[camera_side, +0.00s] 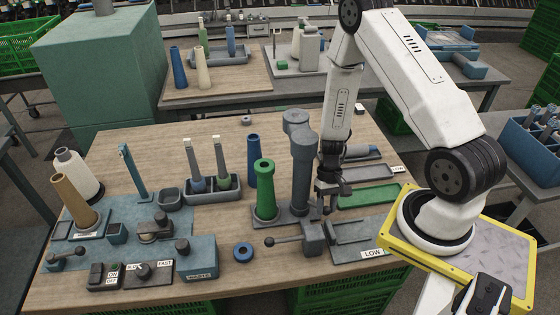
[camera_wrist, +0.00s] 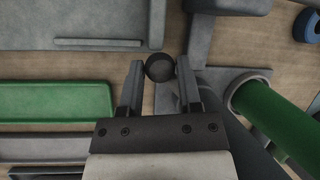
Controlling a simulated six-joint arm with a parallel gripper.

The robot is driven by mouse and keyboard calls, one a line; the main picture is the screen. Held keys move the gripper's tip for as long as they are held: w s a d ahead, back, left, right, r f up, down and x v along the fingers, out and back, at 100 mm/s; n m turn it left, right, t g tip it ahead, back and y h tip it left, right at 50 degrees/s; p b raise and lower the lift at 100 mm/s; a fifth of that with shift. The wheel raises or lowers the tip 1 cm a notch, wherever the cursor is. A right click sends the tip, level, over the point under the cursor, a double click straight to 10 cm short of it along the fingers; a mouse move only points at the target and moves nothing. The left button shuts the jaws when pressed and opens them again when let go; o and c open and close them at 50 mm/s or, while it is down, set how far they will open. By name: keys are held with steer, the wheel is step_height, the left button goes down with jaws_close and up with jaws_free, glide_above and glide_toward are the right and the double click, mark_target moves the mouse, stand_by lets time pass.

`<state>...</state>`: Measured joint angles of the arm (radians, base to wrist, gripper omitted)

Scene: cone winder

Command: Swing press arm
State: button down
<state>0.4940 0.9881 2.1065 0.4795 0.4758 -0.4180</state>
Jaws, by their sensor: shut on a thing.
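The press (camera_side: 302,165) is a grey column with a rounded head, standing on a base plate beside a green cone (camera_side: 264,190). My gripper (camera_side: 327,204) is pointed down just right of the column. In the wrist view, my gripper (camera_wrist: 160,72) is shut on a dark round knob (camera_wrist: 160,66), with one finger on each side of it. The knob appears to be the end of the press arm, but its link to the column is hidden. The green cone also shows at the right of the wrist view (camera_wrist: 268,110).
A grey block with a ball-ended lever (camera_side: 312,238) stands in front of the press. A green tray (camera_side: 368,196) and a tray labelled LOW (camera_side: 360,232) lie to the right. A blue cone (camera_side: 253,160) stands behind the green one. A blue ring (camera_side: 243,252) lies in front.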

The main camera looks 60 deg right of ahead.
steer(key=shift+d, duration=0.1)
stand_by(0.5)
steer(key=d+n, duration=0.1)
steer(key=n, duration=0.1)
steer(key=w+d+n+g+h, duration=0.1)
steer(key=n, duration=0.1)
steer(key=shift+d+n, duration=0.3)
steer(key=shift+d, duration=0.1)
steer(key=shift+w+d+n+g+h, duration=0.2)
steer(key=shift+w+d+n+h, duration=0.15)
steer(key=shift+n, duration=0.4)
steer(key=shift+w+d+n+g+h, duration=0.25)
steer(key=shift+d+n, duration=0.25)
steer(key=shift+n, duration=0.3)
steer(key=shift+w+d+n+g+h, duration=0.15)
steer(key=shift+w+d+n+h, duration=0.2)
steer(key=shift+n, duration=0.4)
steer(key=shift+d, duration=0.1)
steer(key=shift+c, duration=1.5)
jaws_free()
steer(key=shift+r, duration=0.1)
steer(key=v, duration=0.7)
steer(key=shift+w+r, duration=0.2)
steer(key=shift+r, duration=0.1)
